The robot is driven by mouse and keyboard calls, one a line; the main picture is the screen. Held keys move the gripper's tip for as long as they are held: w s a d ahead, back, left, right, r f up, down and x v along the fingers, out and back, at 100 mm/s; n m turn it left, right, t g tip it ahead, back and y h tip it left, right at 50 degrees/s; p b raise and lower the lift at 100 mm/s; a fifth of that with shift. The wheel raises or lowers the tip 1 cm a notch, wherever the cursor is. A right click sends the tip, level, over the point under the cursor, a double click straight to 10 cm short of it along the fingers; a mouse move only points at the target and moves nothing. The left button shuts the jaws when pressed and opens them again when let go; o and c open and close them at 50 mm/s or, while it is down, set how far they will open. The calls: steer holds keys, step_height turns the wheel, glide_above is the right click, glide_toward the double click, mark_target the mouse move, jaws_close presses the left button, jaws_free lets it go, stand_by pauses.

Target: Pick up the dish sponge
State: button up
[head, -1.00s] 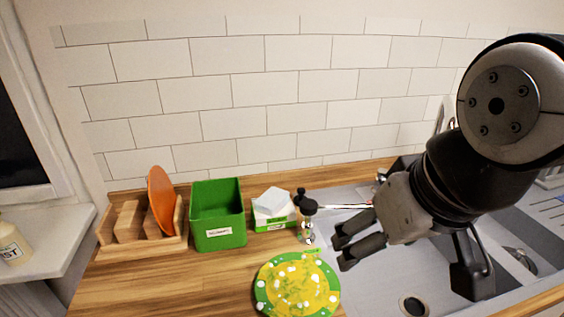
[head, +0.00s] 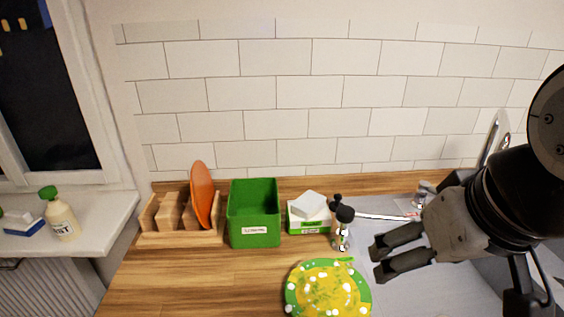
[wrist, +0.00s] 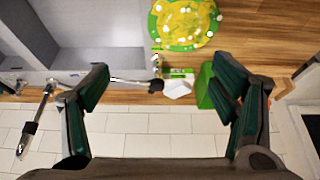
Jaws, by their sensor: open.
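My gripper (head: 376,261) is open and empty, held over the sink side of the counter, right of the plate. Its spread fingers also show in the wrist view (wrist: 160,78), with nothing between them. A small blue block with a pale top (head: 24,225) lies on the windowsill at the far left, well away from my gripper; it may be the dish sponge, but it is too small to be sure. A white block (head: 311,205) sits on a green-and-white box (head: 309,224) at the back of the counter; I cannot tell what it is.
A soap bottle (head: 61,216) stands on the windowsill (head: 98,215). A wooden rack (head: 180,238) with an orange plate (head: 202,195), a green bin (head: 254,213), a dark-topped bottle (head: 344,226) and a green-yellow plate (head: 328,290) are on the counter. The front-left counter is clear.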

steer(key=shift+o, duration=1.1)
steer(key=shift+w+r, duration=0.15)
steer(key=shift+w, duration=0.2)
steer(key=n+g+y+p, duration=0.1)
steer(key=n+g+y, duration=0.15)
steer(key=n, duration=0.65)
glide_above(310, 201)
steer(key=s, duration=0.2)
steer(key=shift+t+y, duration=0.25)
steer(key=shift+y, duration=0.1)
steer(key=f, duration=1.5)
steer(key=shift+d+f, duration=0.2)
steer(key=shift+d, duration=0.2)
steer(key=shift+d+p+x, duration=0.2)
steer(key=shift+p+x, duration=0.15)
steer(key=shift+x, duration=1.05)
steer(key=shift+d+p+x, duration=0.2)
steer(key=shift+p+x, duration=0.1)
steer(key=shift+x, duration=1.05)
steer(key=shift+w+f, duration=0.1)
steer(key=shift+w, duration=0.05)
steer(key=shift+c, duration=0.2)
steer(key=c, duration=0.8)
